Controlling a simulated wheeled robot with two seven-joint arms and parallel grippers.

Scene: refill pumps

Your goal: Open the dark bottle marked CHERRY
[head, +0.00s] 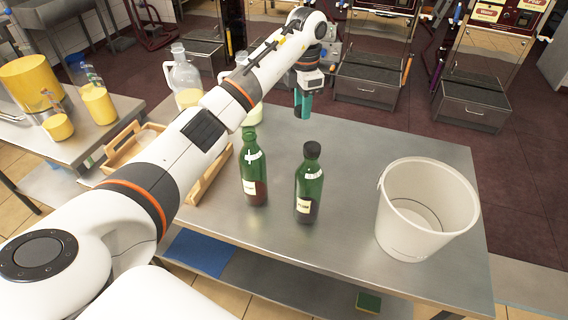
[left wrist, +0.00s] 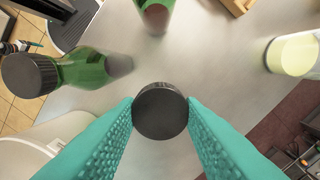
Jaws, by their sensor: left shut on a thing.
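Two dark green bottles stand upright on the steel table. The left bottle (head: 253,178) holds reddish liquid and shows a bare neck with no black cap. The right bottle (head: 309,187) wears a black cap, which also shows on that bottle in the left wrist view (left wrist: 85,69). The label words are too small to read surely. My left gripper (head: 303,110) is above the table, behind the bottles and apart from both. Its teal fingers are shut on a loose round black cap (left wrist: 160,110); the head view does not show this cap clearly. My right gripper is out of view.
A white bucket (head: 427,212) stands at the table's right. A glass jug (head: 184,76) stands at the back left, partly behind my left arm. A wooden tray (head: 127,147) is at the left. The table behind the bucket is clear.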

